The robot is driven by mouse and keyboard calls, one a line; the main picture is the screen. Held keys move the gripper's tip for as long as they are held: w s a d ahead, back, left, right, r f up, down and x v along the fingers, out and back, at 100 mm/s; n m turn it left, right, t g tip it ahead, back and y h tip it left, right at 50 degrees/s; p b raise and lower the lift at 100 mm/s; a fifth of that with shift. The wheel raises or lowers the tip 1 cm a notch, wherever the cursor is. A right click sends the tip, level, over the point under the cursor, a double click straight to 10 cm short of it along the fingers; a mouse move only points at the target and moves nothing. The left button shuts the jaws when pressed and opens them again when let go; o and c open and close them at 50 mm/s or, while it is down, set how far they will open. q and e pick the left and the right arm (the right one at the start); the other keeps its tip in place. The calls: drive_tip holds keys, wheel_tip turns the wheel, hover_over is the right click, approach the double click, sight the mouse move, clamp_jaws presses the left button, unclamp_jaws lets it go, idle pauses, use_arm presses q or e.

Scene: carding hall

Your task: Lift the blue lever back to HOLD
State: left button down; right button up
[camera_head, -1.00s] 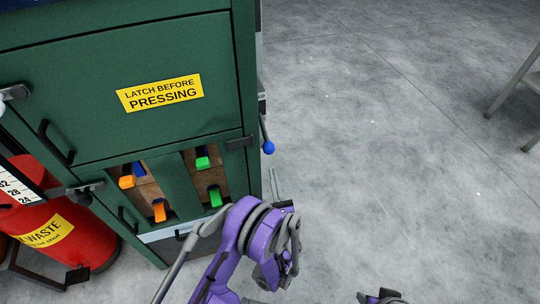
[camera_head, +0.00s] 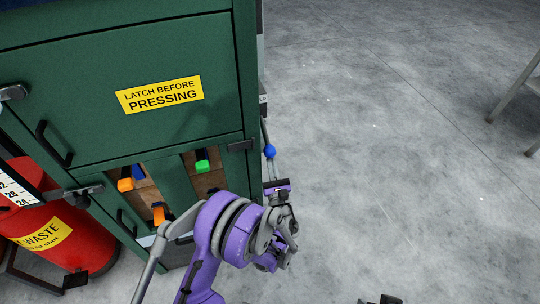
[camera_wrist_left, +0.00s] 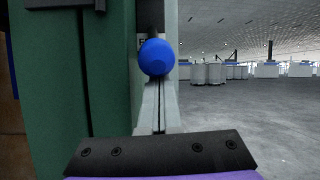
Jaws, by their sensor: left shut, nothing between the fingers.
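The blue lever is a thin dark rod on the right side of the green cabinet, ending in a blue ball knob (camera_head: 270,151). The rod hangs downward, with the knob at its low end. In the left wrist view the knob (camera_wrist_left: 157,57) stands just beyond the fingertips. My left gripper (camera_head: 271,168) is shut and empty, its fingers right below the knob. In the left wrist view the shut fingers (camera_wrist_left: 158,103) point up at the knob; I cannot tell whether they touch it. A label behind the lever is mostly hidden.
The green cabinet (camera_head: 90,75) fills the left, with a yellow "LATCH BEFORE PRESSING" sign (camera_head: 159,95) and orange and green tabs in its lower openings.

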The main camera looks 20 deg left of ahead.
sight(274, 150)
idle(0.3)
use_arm(q)
drive_tip(key=shift+s+d+r+g+p, duration=0.3)
drive_tip(key=shift+s+r+g+p, duration=0.1)
drive_tip(key=shift+r+p, duration=0.3)
drive_tip(key=r+g+p, duration=0.1)
drive_tip(key=r, duration=0.1)
drive_tip(key=s+d+r+g+h+p, duration=0.1)
drive_tip(key=p, duration=0.1)
drive_tip(key=s+r+g+h+p, duration=0.1)
drive_tip(key=r+p, duration=0.1)
drive_tip(key=shift+s+d+r+n, duration=0.15)
drive_tip(key=shift+d+r+n, duration=0.1)
drive_tip(key=shift+r+n, duration=0.05)
wheel_tip(274, 150, up, 2)
drive_tip(key=shift+s+d+r+g+h+p, duration=0.1)
drive_tip(key=shift+g+h+p, duration=0.4)
drive_tip(key=shift+p, duration=0.5)
drive_tip(key=shift+r, duration=0.15)
